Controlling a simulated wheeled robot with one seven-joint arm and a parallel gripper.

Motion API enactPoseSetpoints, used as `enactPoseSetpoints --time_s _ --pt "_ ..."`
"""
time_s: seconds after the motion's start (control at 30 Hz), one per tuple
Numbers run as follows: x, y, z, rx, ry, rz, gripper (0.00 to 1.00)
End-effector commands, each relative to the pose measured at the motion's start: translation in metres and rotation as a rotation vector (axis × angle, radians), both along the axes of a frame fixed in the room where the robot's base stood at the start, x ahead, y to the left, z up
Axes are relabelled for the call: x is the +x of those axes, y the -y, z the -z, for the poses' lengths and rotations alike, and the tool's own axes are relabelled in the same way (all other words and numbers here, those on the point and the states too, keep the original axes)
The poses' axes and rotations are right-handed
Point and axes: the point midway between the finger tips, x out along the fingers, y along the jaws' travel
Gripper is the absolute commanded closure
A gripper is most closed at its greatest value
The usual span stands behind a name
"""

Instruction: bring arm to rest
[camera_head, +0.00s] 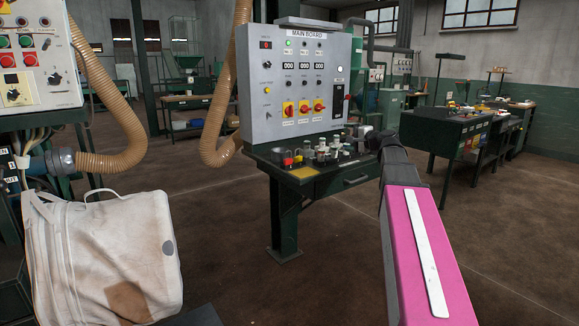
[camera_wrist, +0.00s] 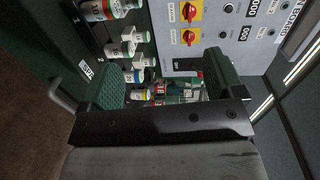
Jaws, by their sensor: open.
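My arm reaches from the bottom right in the head view, over the front of the green bench (camera_head: 315,183). My gripper (camera_wrist: 160,84) is at its far end; in the wrist view its two green-padded fingers stand wide apart with nothing gripped between them. In the head view the gripper is small and partly hidden by my own wrist. Behind and between the fingers, the wrist view shows small fittings (camera_wrist: 133,52) on the bench, apart from the pads as far as I can tell.
The grey main board (camera_head: 296,85) stands on the bench, close to my gripper. A stained white bulk bag (camera_head: 108,258) is at the lower left, near a ribbed hose (camera_head: 108,95) and a control panel (camera_head: 38,55). Another bench (camera_head: 440,130) stands right. Open floor lies between.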

Motion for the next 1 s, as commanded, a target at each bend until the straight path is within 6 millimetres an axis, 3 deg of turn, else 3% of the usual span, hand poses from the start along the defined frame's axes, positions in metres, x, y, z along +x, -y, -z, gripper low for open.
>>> enactPoseSetpoints --time_s 0.27,0.47,0.7,1.0 --pt "-0.016 -0.020 0.071 -0.155 -0.081 -0.044 0.13" --pt "-0.044 -0.041 0.154 -0.347 -0.180 -0.115 0.13" --pt "-0.109 -0.062 0.280 -0.669 -0.348 -0.270 0.13" --pt "-0.212 -0.063 0.402 -1.060 -0.553 -0.513 0.13"
